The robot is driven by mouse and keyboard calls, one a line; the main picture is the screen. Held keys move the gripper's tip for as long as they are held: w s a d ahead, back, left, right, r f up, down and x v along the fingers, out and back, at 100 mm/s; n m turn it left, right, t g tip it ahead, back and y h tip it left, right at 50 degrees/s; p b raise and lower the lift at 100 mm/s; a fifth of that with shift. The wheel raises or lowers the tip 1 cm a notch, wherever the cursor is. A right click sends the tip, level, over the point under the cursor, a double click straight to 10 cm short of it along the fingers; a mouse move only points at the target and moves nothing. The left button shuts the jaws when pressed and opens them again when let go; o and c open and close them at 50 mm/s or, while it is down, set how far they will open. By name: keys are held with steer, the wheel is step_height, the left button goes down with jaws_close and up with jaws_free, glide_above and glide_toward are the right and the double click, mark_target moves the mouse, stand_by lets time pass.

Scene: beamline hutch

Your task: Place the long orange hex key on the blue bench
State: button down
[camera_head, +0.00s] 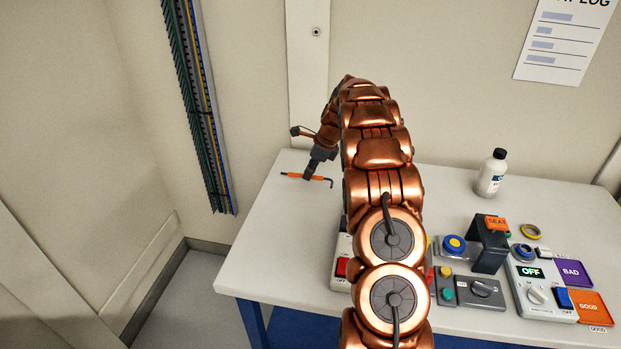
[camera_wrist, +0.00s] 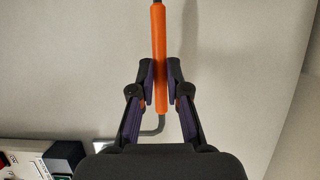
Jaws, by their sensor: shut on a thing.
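The long hex key (camera_head: 293,175) has an orange sleeve and dark metal ends, with a bent tip at its right. My gripper (camera_head: 308,174) is over the back left part of the bench (camera_head: 262,240), which has a pale top and blue legs. In the wrist view, the hex key (camera_wrist: 159,45) runs lengthwise between the two fingers of my gripper (camera_wrist: 160,78). They are shut on its orange sleeve, and its short bent end shows near the palm. The key is at or just above the bench top; I cannot tell whether it touches.
A white bottle (camera_head: 491,173) stands at the back right. Control boxes, a dark SEAT stand (camera_head: 490,245), a purple BAD tray (camera_head: 572,272) and an orange GOOD tray (camera_head: 588,307) fill the front right. The bench's left side is clear. My arm hides its middle.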

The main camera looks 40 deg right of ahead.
steer(key=shift+f, duration=1.5)
steer(key=shift+f+p, duration=0.1)
steer(key=shift+p, duration=0.2)
steer(key=c, duration=1.2)
jaws_free()
steer(key=shift+o, duration=0.2)
steer(key=b+v, duration=0.2)
steer(key=v, duration=1)
steer(key=shift+b, duration=0.3)
